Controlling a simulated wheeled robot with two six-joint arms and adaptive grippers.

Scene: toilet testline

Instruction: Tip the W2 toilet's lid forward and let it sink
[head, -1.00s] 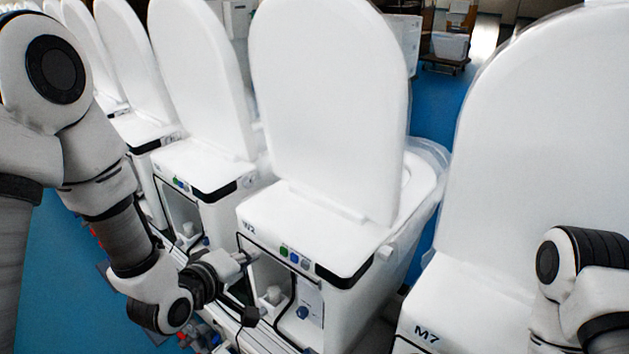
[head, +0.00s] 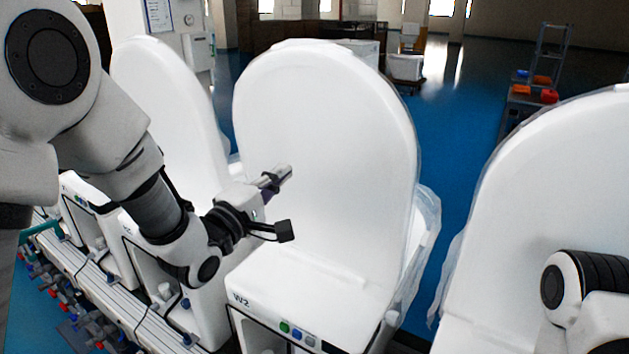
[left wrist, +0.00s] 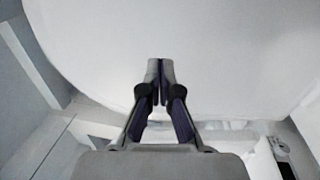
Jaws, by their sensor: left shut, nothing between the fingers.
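The W2 toilet (head: 262,290) stands in the middle of the head view, its label on the front box next to several coloured buttons. Its white lid (head: 335,130) stands upright, with its broad face towards me. My left gripper (head: 283,176) is shut and empty, in front of the left part of that face. Whether the fingertips touch the lid I cannot tell. In the left wrist view the shut fingertips (left wrist: 160,68) point at the white lid (left wrist: 220,40), which fills most of the picture. My right gripper is not in view; part of my right arm shows at the right edge.
Another toilet with a raised lid (head: 165,100) stands to the left. A toilet with a raised lid (head: 560,180) stands close on the right. A rail with hoses and fittings (head: 110,285) runs along the lower left. Blue floor (head: 460,130) lies open behind.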

